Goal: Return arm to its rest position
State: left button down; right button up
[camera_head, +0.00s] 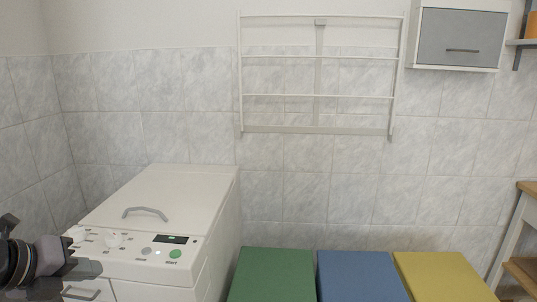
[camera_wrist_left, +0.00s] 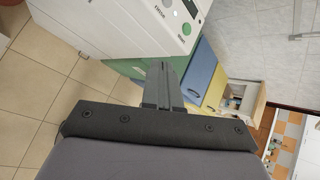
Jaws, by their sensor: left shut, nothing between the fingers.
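My left arm comes in at the left edge of the head view. Its gripper (camera_head: 88,268) is beside the control panel of a white top-loading washing machine (camera_head: 160,205). In the left wrist view the two dark fingers of my left gripper (camera_wrist_left: 161,82) are together with nothing between them. The machine also shows at the top of the wrist view (camera_wrist_left: 105,25). Whether the gripper touches the machine cannot be told. My right gripper is in neither view.
Green (camera_head: 272,275), blue (camera_head: 360,276) and yellow (camera_head: 443,276) boxes stand right of the machine. A white wall rack (camera_head: 318,95) and a grey-doored cabinet (camera_head: 460,38) hang above. A wooden-topped table (camera_head: 527,190) is at the right.

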pick_arm(q)
jog(key=s+a+f+n, duration=0.3)
jog(key=a+f+n, duration=0.3)
jog(key=f+n, duration=0.2)
jog(key=s+d+f+n+t+y+p, duration=0.1)
jog(key=s+f+n, duration=0.3)
jog(key=f+n, duration=0.15)
jog(key=s+d+f+n+p, duration=0.1)
jog(key=s+f+n, duration=0.25)
jog(key=f, duration=0.35)
jog(key=s+d+f+n, duration=0.3)
jog(key=d+n, duration=0.2)
jog(key=d, duration=0.3)
jog(key=s+d+f+n+p, duration=0.1)
jog(key=s+d+f+n, duration=0.2)
jog(key=d, duration=0.4)
jog(key=f+n, duration=0.1)
jog(key=n, duration=0.1)
jog(key=shift+d+n, duration=0.4)
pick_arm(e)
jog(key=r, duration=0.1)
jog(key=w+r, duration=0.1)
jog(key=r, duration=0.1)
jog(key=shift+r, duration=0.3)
